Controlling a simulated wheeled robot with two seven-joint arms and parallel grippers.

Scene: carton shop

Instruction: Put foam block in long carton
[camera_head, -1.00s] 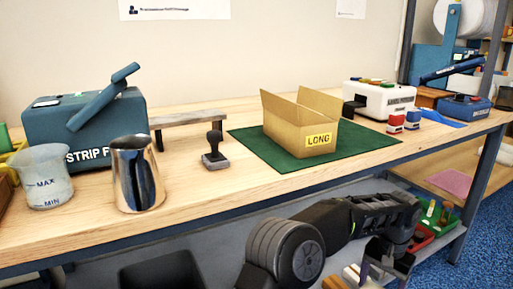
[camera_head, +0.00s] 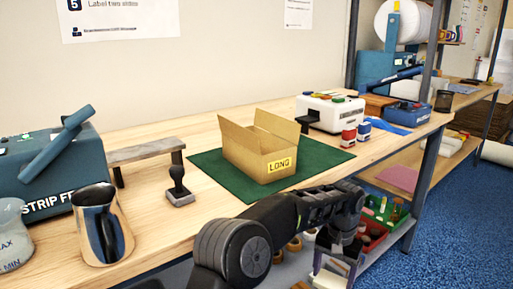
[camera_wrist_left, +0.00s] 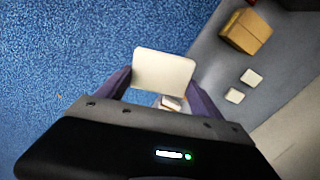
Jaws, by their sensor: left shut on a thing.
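The long carton (camera_head: 240,149) is an open brown box with raised flaps and a yellow LONG label. It stands on a green mat (camera_head: 320,157) on the bench; its inside bottom is hidden. My left gripper (camera_head: 333,268) is low in front of the bench, below and to the right of the carton. In the left wrist view its two purple fingers (camera_wrist_left: 160,84) are shut on a pale foam block (camera_wrist_left: 163,71), held over blue floor. My right gripper is not in view.
A stamp (camera_head: 178,188) and a steel jug (camera_head: 102,228) stand left of the mat. A white machine (camera_head: 331,111) and small red and blue bottles stand behind and right of it. Colored bins (camera_head: 375,230) sit on the lower shelf. The bench edge lies between gripper and carton.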

